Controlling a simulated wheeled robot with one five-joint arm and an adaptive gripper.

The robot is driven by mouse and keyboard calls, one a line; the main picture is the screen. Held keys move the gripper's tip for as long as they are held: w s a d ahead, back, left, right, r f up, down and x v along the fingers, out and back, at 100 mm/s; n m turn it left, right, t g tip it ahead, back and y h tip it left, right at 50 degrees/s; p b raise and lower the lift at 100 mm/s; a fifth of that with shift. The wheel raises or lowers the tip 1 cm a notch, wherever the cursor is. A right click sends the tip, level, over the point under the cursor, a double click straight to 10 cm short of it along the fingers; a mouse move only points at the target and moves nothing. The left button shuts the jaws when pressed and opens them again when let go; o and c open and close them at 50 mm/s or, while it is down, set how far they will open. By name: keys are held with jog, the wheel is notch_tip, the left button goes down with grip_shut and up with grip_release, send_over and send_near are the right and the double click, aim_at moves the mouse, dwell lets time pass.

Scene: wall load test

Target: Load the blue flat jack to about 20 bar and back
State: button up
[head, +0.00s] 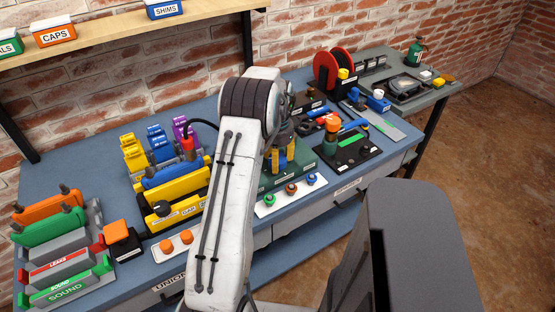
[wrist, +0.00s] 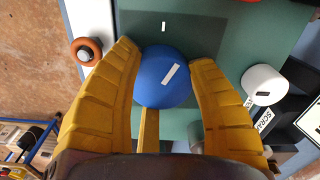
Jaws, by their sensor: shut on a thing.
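My gripper (head: 283,158) is over a green base plate (head: 294,180) in the middle of the bench, partly hidden behind my arm. In the wrist view its yellow fingers (wrist: 165,58) are shut on a round blue knob (wrist: 152,80) with a white strip label, one finger on each side. The knob is above the green plate (wrist: 195,30). I cannot tell whether this knob belongs to the blue flat jack. A blue piece with a dark knob (head: 170,176) sits in a yellow holder at left. No pressure reading is legible.
A white strip (head: 290,196) with green, orange and blue buttons lies in front of the green plate. Several coloured blocks and a labelled rack (head: 75,284) fill the left. A shelf (head: 120,28) hangs above.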

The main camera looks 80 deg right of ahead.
jog(key=shift+a+f, duration=0.1)
jog(key=shift+f, duration=0.05)
jog(key=o, duration=1.2)
jog(key=shift+r, duration=0.25)
notch_tip(320, 180, up, 12)
jog(key=shift+f, duration=0.15)
dwell(0.4)
